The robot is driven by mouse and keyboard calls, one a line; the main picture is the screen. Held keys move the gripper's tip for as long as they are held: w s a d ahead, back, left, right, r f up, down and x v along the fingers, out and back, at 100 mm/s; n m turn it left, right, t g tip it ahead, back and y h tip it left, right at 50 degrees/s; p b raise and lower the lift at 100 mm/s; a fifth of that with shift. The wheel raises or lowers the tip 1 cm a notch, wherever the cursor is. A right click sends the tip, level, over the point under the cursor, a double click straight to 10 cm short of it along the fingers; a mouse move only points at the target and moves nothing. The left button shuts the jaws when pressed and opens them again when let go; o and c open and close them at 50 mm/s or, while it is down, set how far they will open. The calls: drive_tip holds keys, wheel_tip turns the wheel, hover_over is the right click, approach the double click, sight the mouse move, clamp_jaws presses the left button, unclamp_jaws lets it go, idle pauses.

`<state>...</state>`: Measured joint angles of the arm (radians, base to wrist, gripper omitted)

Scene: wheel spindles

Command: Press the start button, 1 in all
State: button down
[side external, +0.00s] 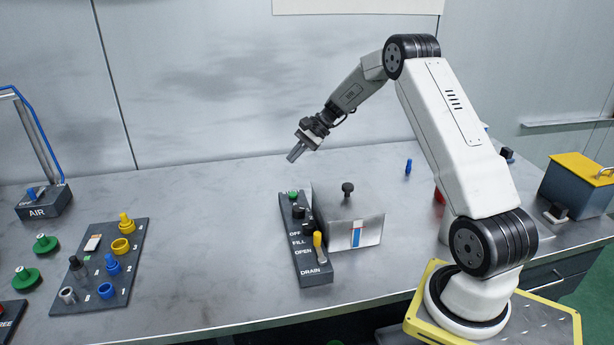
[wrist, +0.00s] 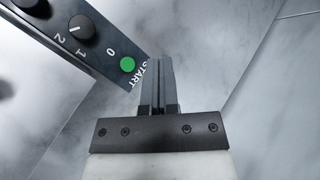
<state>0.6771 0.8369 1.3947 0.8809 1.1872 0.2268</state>
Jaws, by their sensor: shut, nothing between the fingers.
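The start button (wrist: 127,64) is a round green button at the end of a dark control panel (wrist: 100,48), beside the word START in the wrist view. In the side external view the green button (side external: 293,195) sits at the far end of the same panel (side external: 313,262). My gripper (side external: 292,157) is shut and empty, above and beyond the panel's far end, apart from the button. In the wrist view the closed fingers (wrist: 159,62) point to just right of the button. I cannot tell the exact height gap.
A metal box with a black knob (side external: 347,212) stands right against the panel. The panel also has black knobs (side external: 298,213) and a yellow lever (side external: 318,242). A dark board (side external: 93,295) with coloured parts lies at the left. The table between is clear.

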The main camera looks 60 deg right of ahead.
sight(295, 193)
drive_tip(key=shift+f, duration=0.2)
drive_tip(key=shift+f, duration=4.2)
drive_tip(key=shift+f, duration=0.85)
drive_tip(key=shift+r, duration=0.15)
idle(0.3)
drive_tip(key=shift+r, duration=0.65)
drive_tip(key=shift+r, duration=0.15)
drive_tip(key=shift+r, duration=2.4)
